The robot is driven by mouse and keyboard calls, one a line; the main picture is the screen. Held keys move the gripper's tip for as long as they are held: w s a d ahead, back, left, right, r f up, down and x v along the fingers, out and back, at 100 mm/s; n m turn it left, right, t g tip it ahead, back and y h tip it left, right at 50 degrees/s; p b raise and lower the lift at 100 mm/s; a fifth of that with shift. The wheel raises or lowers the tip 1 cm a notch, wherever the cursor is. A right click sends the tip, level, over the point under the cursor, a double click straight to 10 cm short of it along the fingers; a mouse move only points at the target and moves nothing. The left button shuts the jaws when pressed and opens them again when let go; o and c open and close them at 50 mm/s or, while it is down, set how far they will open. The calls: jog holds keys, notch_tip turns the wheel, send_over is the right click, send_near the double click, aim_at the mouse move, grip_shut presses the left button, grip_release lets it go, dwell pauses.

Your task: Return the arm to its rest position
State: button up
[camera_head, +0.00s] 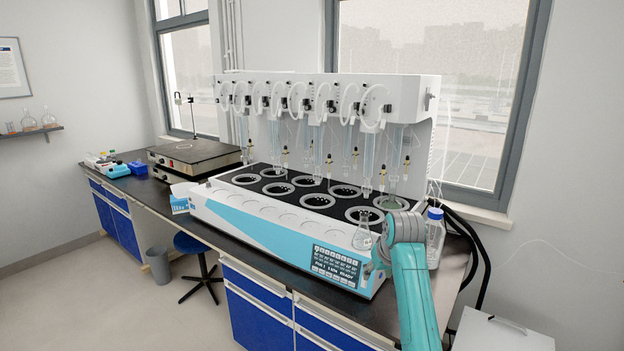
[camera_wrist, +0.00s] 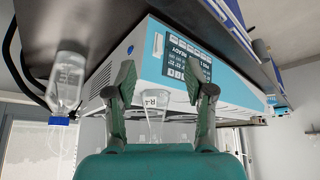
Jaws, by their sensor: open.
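My teal arm reaches in from the lower right of the head view. My gripper (camera_wrist: 159,76) is open, with its two dark fingers spread apart in the upside-down wrist view. A clear glass flask labelled R-4 (camera_wrist: 158,101) shows between the fingers, beyond the palm; I cannot tell whether they touch it. In the head view a clear flask (camera_head: 363,240) stands at the right front of the white and blue distiller (camera_head: 280,232), just left of my wrist. My gripper is mostly hidden there behind my own arm.
A blue-capped bottle (camera_head: 435,240) stands right of my wrist, close to it; it also shows in the wrist view (camera_wrist: 67,82). Glass tubes hang above the distiller's wells.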

jog(key=s+f+t, duration=0.1)
jog(key=s+f, duration=0.5)
jog(key=f, duration=0.5)
jog(key=s+f+t, duration=0.1)
jog(key=s+f, duration=0.5)
jog(key=f, duration=0.5)
jog(key=s+f+t, duration=0.1)
jog(key=s+f, duration=0.2)
jog(key=s, duration=0.3)
jog(key=s+f+m+t, duration=0.1)
jog(key=s+f, duration=0.2)
jog(key=s, duration=0.3)
jog(key=s+f, duration=0.4)
jog(key=s, duration=0.3)
jog(key=s+r+t, duration=0.1)
jog(key=s+r, duration=0.1)
jog(key=s, duration=0.8)
jog(key=s+r+t, duration=0.2)
jog(key=s, duration=0.8)
jog(key=s+r+t, duration=0.2)
jog(key=s+r, duration=1.4)
jog(key=shift+s+d+h, duration=0.2)
jog(key=shift+d+h, duration=0.2)
